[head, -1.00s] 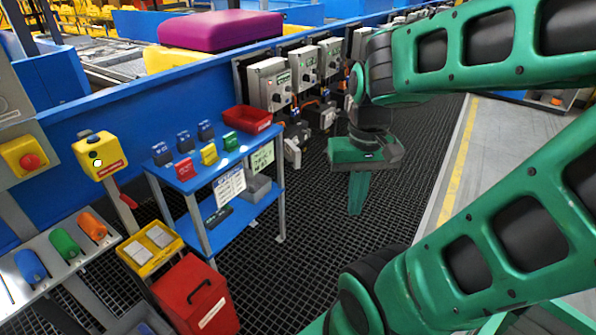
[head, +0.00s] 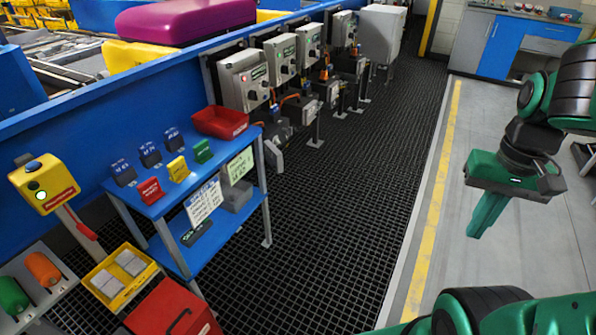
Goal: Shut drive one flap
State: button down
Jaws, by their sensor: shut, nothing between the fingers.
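A row of grey drive boxes with knobs is fixed along the blue conveyor side in the head view. The nearest grey box (head: 245,80) has a red light or button, a green label and a black knob. A second box (head: 282,58) and a third box (head: 309,42) follow farther back. The labels are too small to read, so I cannot tell which is drive one or how its flap stands. My gripper (head: 473,232) is shut and empty, pointing down over the grey floor at right, well apart from the boxes.
A blue table (head: 150,206) with small coloured blocks and a red tray (head: 220,122) stands left of the boxes. Motors on stands (head: 312,112) sit below them. A yellow button post (head: 43,185) is at left. The dark grid floor (head: 350,190) in the middle is clear.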

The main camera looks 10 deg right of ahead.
aim_at(273, 156)
jog(key=z, duration=0.1)
jog(key=i, duration=1)
jog(key=u, duration=0.05)
